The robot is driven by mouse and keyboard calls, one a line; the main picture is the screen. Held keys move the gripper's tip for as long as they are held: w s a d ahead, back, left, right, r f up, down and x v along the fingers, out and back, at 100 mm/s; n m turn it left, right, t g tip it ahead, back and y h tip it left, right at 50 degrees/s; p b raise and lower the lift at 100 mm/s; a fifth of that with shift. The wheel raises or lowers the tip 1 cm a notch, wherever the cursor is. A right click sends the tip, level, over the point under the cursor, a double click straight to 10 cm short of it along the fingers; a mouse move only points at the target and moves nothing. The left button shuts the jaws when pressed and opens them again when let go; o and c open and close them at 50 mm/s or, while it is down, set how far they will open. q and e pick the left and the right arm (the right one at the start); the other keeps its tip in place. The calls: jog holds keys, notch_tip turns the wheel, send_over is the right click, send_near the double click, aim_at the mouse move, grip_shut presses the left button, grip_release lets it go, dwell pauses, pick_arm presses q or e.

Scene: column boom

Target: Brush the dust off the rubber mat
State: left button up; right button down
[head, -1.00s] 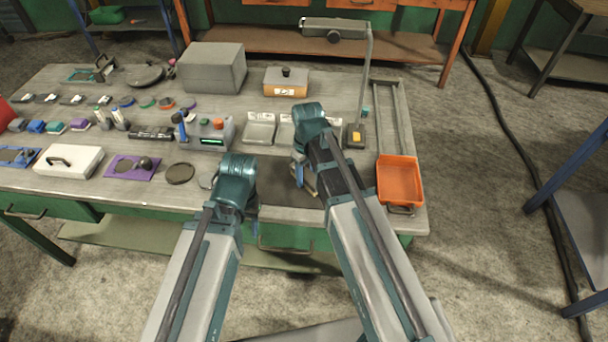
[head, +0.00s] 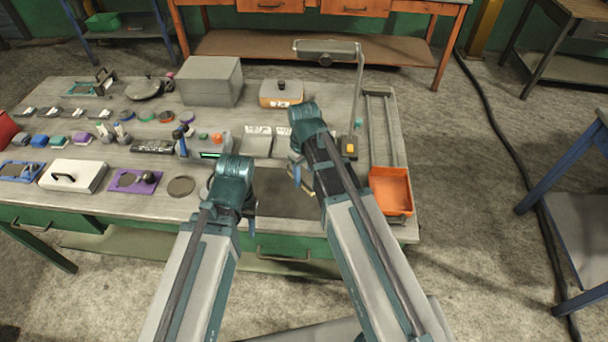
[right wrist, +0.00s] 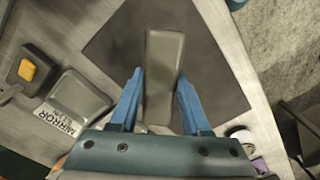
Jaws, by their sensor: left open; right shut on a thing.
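The dark grey rubber mat (head: 275,198) lies at the bench's front edge, and much of it fills the right wrist view (right wrist: 215,85). I cannot make out dust on it. My right gripper (right wrist: 160,98) is shut on a long grey-brown brush (right wrist: 164,60), which sticks out over the mat between the blue fingers. Whether the brush touches the mat is not clear. In the head view, the right gripper (head: 301,184) is partly hidden by its arm over the mat's back right. My left gripper (head: 250,205) is open beside the mat's left side, mostly hidden by its wrist.
Shallow trays (head: 257,144) stand behind the mat; one bears a MIRROR label. A lamp base (head: 348,149) and an orange bin (head: 391,190) are to the right. A round dark disc (head: 181,186) and a purple board (head: 134,182) lie to the left.

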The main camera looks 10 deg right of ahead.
notch_tip(320, 180, up, 3)
jog(key=p, duration=0.3)
jog(key=shift+r, duration=0.1)
